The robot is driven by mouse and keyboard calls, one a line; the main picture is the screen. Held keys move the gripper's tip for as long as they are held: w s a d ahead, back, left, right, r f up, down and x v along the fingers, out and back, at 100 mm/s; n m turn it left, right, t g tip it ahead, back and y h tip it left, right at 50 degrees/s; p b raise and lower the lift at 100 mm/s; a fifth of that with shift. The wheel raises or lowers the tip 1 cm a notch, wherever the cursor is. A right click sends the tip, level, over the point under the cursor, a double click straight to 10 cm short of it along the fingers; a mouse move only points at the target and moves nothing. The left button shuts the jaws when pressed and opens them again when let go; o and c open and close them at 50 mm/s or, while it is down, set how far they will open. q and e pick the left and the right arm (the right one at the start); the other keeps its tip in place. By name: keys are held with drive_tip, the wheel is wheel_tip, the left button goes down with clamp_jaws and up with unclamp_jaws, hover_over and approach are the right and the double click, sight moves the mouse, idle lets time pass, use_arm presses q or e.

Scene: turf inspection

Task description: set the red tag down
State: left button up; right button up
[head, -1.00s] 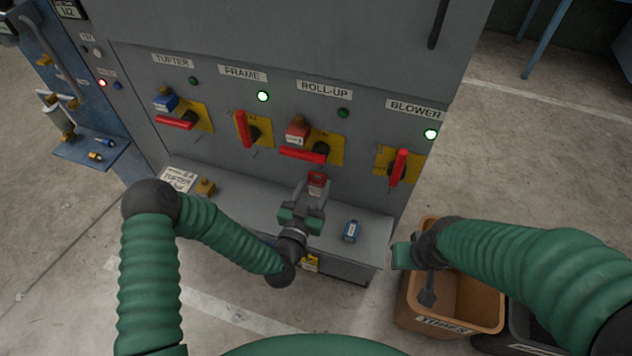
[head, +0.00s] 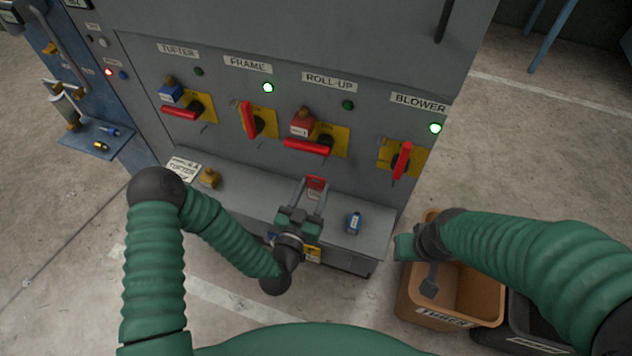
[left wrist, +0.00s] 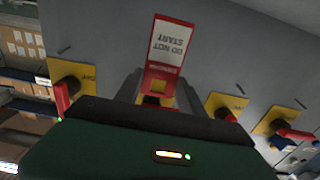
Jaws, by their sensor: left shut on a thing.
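The red tag (head: 316,183) is held in the fingertips of my left gripper (head: 314,188), at the grey ledge (head: 335,227) below the switch panel. In the left wrist view the tag (left wrist: 168,45) shows a white panel with "DO NOT START" lettering, upside down there. I cannot tell whether the tag touches the ledge. My left gripper is shut on it. My right gripper (head: 430,282) hangs over the brown bin at the right; its jaws are not clear.
Red-handled switches (head: 307,146) line the panel above. The brown bin (head: 408,307) stands right.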

use_arm(q)
drive_tip(key=shift+v, duration=1.1)
